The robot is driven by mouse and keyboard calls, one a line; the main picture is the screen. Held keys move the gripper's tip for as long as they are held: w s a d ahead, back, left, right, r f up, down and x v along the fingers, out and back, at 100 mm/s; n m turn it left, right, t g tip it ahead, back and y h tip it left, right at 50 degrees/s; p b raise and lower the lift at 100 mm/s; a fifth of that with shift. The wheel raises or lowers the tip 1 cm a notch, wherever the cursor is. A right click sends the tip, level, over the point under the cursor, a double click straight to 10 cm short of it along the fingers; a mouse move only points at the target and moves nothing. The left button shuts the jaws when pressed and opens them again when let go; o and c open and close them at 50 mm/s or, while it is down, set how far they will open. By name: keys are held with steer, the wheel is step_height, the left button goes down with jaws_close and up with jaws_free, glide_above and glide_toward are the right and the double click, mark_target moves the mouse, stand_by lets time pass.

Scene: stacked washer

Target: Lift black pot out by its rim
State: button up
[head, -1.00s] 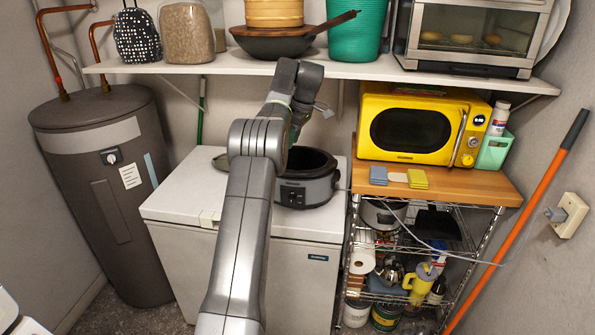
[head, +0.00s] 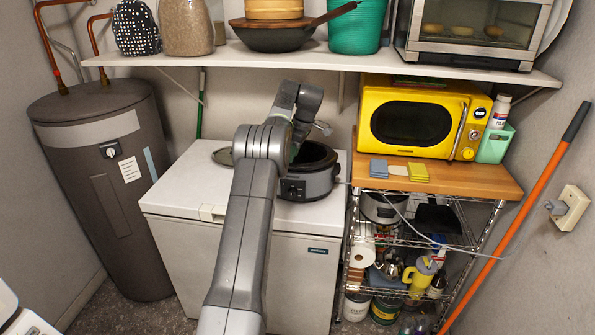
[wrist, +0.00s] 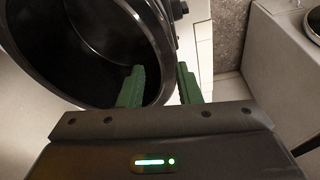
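The black pot (head: 318,154) sits in its grey slow cooker housing (head: 318,187) on the white chest freezer, with its top open. My arm hides its left part in the head view. In the wrist view the dark inside of the pot (wrist: 100,35) fills the upper left. My gripper (wrist: 160,68) is open, with green fingers. One finger shows over the pot's inside and the other outside, with the rim side between them. I cannot tell whether either finger touches the rim. In the head view my gripper is mostly hidden behind my arm.
A round lid (head: 222,156) lies on the freezer (head: 185,190), left of the cooker. A shelf (head: 350,61) with a pan and toaster oven hangs above. A yellow microwave (head: 420,118) stands on a wire rack at right. A water heater (head: 105,190) stands at left.

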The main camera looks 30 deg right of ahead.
mark_target(297, 167)
steer(key=shift+p+x, duration=0.45)
steer(key=shift+x, duration=1.7)
steer(key=shift+a, duration=0.1)
jaws_close()
steer(key=shift+r, duration=0.1)
